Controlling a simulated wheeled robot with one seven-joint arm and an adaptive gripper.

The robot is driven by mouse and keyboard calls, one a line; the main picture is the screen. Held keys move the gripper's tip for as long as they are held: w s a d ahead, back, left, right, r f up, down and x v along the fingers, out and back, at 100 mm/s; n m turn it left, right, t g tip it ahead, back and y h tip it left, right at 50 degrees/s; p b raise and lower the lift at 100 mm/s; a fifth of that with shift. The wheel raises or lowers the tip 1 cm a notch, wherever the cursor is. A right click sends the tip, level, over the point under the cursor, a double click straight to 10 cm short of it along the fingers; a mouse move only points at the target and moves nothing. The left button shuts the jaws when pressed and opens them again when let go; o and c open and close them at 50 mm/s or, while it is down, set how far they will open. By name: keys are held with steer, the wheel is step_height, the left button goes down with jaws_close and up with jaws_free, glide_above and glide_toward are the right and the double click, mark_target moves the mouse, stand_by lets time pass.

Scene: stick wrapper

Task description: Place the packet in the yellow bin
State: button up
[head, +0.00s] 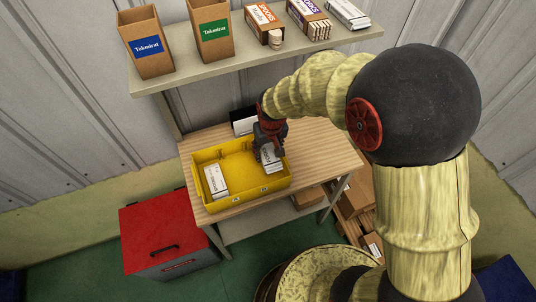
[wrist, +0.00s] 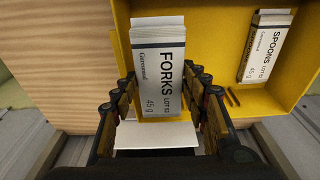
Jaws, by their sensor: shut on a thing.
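The white packet marked FORKS (wrist: 160,72) is between the fingers of my gripper (wrist: 162,105), which is shut on it. In the head view, my gripper (head: 268,143) is at the right end of the yellow bin (head: 238,199), with the packet (head: 271,160) below it. The packet is over or inside that end of the bin; I cannot tell whether it touches the floor. The bin also shows in the wrist view (wrist: 215,50). A second white packet (head: 216,180), marked SPOONS in the wrist view (wrist: 264,50), lies inside the bin at the left.
The bin stands on a wooden table (head: 322,150). A black-and-white object (head: 243,122) is behind it. A shelf (head: 240,58) above holds open cartons and boxes. A red-lidded chest (head: 165,235) stands at lower left. The table right of the bin is clear.

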mark_target(268, 153)
steer(key=shift+f, duration=1.15)
steer(key=shift+s+f+b, duration=0.1)
steer(key=shift+f+b, duration=0.35)
steer(key=shift+f, duration=0.2)
steer(key=o, duration=1.2)
steer(key=shift+o, duration=0.2)
steer(key=shift+r, duration=0.1)
